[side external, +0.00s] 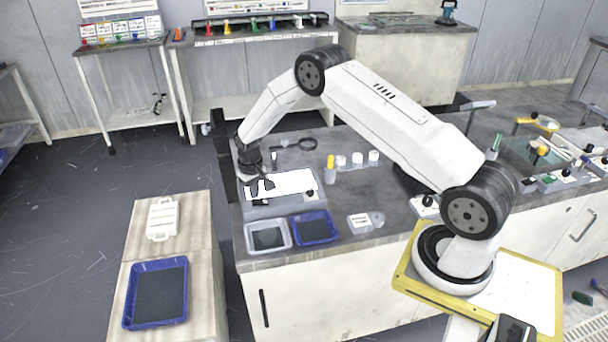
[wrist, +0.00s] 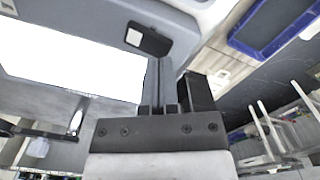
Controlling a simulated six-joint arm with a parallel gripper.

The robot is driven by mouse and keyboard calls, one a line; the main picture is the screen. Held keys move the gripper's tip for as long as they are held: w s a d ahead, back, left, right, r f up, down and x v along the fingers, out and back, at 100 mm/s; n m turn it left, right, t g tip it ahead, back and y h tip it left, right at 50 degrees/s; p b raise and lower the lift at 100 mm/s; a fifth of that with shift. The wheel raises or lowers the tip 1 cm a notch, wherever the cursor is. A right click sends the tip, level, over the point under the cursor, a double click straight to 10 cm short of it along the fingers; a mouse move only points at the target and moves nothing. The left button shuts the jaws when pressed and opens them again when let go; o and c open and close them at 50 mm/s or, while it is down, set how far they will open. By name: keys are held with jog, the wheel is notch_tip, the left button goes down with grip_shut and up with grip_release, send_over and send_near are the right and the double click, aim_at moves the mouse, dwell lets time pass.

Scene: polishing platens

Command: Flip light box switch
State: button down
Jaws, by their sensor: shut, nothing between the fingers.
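The light box (side external: 285,202) lies on the near left part of the grey bench, its top panel (side external: 290,182) bright white. The panel also fills the upper left of the wrist view (wrist: 70,65). A black switch (wrist: 148,38) with a small white patch at one end sits on the box's grey border beside the panel. My gripper (side external: 264,184) is low over the left end of the box. In the wrist view its fingers (wrist: 166,62) are together and empty, their tips close to the switch. I cannot tell whether they touch it.
A pale tray (side external: 267,237) and a blue tray (side external: 315,228) sit in front of the box. A yellow-topped bottle (side external: 330,168) and several white jars stand to its right. A magnifier (side external: 306,144) lies behind. A low cabinet to the left holds another blue tray (side external: 157,292).

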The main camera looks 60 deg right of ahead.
aim_at(255, 203)
jog(key=shift+f, duration=1.15)
dwell(0.9)
jog(key=shift+r, duration=3.6)
jog(key=s+a+r+n+t, duration=0.1)
jog(key=s+a+r+n, duration=0.1)
jog(key=s+a+r, duration=0.85)
jog(key=s, duration=0.6)
jog(key=s+a+r+n+t, duration=0.1)
jog(key=s+r, duration=0.2)
jog(key=s, duration=0.5)
jog(key=shift+s+a+t, duration=0.3)
jog(key=shift+a, duration=0.05)
